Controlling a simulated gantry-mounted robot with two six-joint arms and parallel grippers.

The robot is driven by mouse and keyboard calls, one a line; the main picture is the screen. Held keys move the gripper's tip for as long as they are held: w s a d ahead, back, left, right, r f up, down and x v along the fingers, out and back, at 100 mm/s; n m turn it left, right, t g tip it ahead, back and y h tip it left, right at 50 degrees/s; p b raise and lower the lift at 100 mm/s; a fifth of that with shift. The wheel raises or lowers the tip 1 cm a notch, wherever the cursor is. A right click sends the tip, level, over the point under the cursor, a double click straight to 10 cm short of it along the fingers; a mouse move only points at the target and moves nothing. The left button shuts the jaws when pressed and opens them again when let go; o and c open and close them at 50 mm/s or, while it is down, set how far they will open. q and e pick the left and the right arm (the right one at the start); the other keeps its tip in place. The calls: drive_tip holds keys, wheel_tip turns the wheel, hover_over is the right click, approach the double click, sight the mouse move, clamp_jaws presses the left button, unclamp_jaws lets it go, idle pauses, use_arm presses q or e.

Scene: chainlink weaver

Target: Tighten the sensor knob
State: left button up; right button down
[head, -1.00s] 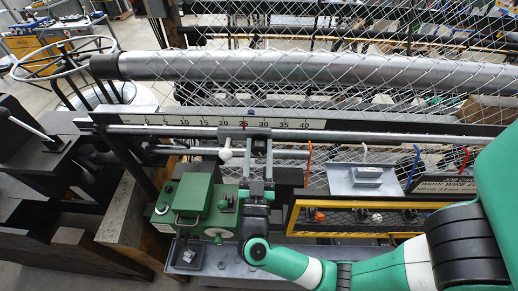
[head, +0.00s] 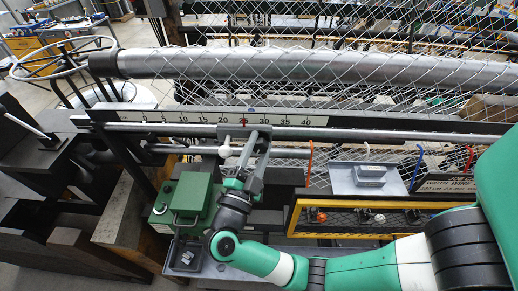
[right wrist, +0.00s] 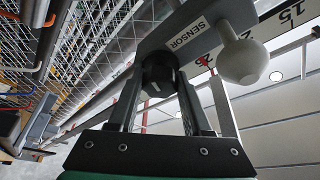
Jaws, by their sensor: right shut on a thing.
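The sensor carriage (head: 236,132) sits on the rail under the numbered scale, its red pointer near 25. In the right wrist view its grey block is labelled SENSOR (right wrist: 188,33). The black sensor knob (right wrist: 158,74) sticks out below the block, with a white ball handle (right wrist: 242,60) beside it. My right gripper (head: 256,150) reaches up to the carriage, fingers tilted. In the right wrist view, the gripper (right wrist: 160,88) is shut on the black knob, a finger on each side. The knob is hidden in the head view. My left gripper is not in view.
A green box (head: 188,198) with a handle stands left of my right wrist. A yellow-framed panel (head: 375,205) and a grey tray (head: 365,180) are at the right.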

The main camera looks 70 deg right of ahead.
drive_tip(key=m+y+b, duration=0.1)
drive_tip(key=m, duration=0.2)
drive_tip(key=m+g+y+b, duration=0.1)
drive_tip(key=m, duration=0.3)
drive_tip(key=shift+g+y, duration=0.3)
drive_tip(key=m+y+b, duration=0.1)
drive_tip(key=m, duration=0.2)
drive_tip(key=m+y+b, duration=0.1)
drive_tip(key=m+b, duration=0.1)
drive_tip(key=shift+m, duration=0.4)
drive_tip(key=m+t+y+b, duration=0.2)
drive_tip(key=m+b, duration=0.2)
drive_tip(key=shift+m+t, duration=0.4)
drive_tip(key=shift+m+t+y+b, duration=0.4)
drive_tip(key=shift+m+t+b, duration=0.3)
drive_tip(key=shift+m+b, duration=0.45)
drive_tip(key=shift+r+m+t+b, duration=0.1)
drive_tip(key=shift+m+t+b, duration=0.4)
drive_tip(key=shift+m+b, duration=0.35)
drive_tip(key=shift+c, duration=1.8)
unclamp_jaws()
